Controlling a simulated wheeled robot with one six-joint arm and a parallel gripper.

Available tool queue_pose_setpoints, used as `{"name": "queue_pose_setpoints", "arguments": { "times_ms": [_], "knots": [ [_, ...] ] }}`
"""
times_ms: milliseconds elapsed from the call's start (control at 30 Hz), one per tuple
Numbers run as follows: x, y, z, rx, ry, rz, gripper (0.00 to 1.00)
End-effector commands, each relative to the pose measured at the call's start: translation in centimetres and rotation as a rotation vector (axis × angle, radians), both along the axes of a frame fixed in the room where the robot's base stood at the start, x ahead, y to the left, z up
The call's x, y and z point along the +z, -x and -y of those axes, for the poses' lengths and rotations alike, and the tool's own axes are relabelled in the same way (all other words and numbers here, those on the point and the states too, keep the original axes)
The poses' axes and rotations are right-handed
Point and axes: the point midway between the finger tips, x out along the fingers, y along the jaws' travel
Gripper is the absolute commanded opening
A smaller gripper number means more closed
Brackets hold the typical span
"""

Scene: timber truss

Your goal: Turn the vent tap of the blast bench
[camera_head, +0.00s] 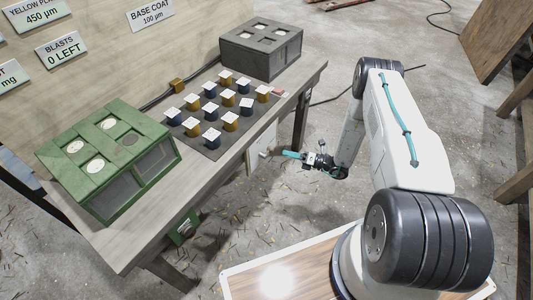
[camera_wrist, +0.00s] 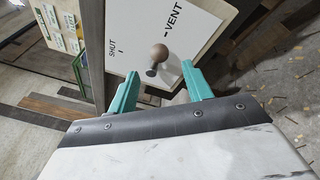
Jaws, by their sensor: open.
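Which mark the tap points to I cannot tell. The panel is also in the head view (camera_head: 262,147), on the front side of the blast bench (camera_head: 205,190). My gripper (camera_wrist: 159,58) is open, with one teal finger to each side of the knob in the picture. I cannot tell whether either finger touches it. In the head view my gripper (camera_head: 291,154) is just in front of the panel.
The bench top holds a green box (camera_head: 110,150), a dark grey box (camera_head: 262,48) and a dark mat (camera_head: 208,148) with several yellow and blue blocks. A green unit (camera_head: 184,229) hangs under the front edge. Open concrete floor lies right of the bench.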

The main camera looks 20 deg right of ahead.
Motion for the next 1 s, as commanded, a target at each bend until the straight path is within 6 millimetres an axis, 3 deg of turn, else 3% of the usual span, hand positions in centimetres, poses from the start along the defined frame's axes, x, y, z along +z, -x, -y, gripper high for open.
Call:
{"name": "queue_pose_setpoints", "arguments": {
  "times_ms": [333,767,933,1000],
  "knots": [
    [0.0,-3.2,-4.9,0.012,0.003,0.002,0.50],
    [0.0,-4.1,-5.9,0.010,0.003,0.002,0.50],
    [0.0,-4.0,-5.9,0.011,0.002,0.002,0.06],
    [0.0,-4.0,-5.9,0.011,0.002,0.002,0.06]
  ]
}}
